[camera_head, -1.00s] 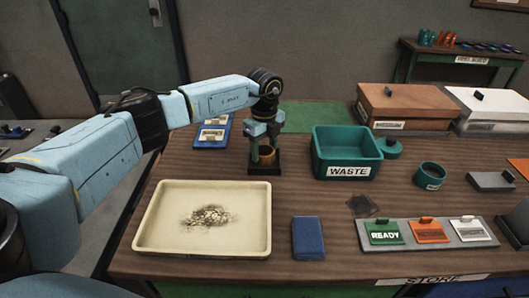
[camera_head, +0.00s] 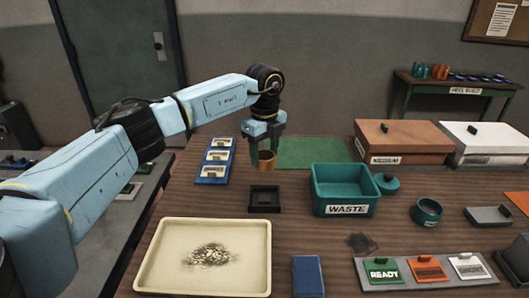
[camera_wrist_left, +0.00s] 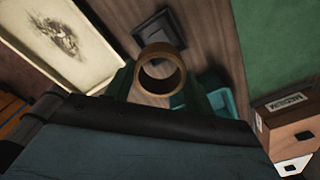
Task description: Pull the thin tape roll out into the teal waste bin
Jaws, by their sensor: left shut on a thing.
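The tape roll (camera_head: 267,160) is an orange-brown ring. My left gripper (camera_head: 262,155) is shut on it and holds it in the air, above and behind a small black square holder (camera_head: 264,198) on the table. In the left wrist view the roll (camera_wrist_left: 160,72) shows its open hole between the fingers. The black holder (camera_wrist_left: 160,28) lies apart from it there. The teal waste bin (camera_head: 343,188), labelled WASTE, stands to the right of my gripper, and its inside looks empty. My right gripper is not in view.
A cream tray (camera_head: 150,258) with a dark pile is at the front left. A blue block (camera_head: 308,275) lies beside it. A teal lidded jar (camera_head: 387,184) and a teal cup (camera_head: 427,212) stand right of the bin. A READY card rack (camera_head: 410,282) is front right.

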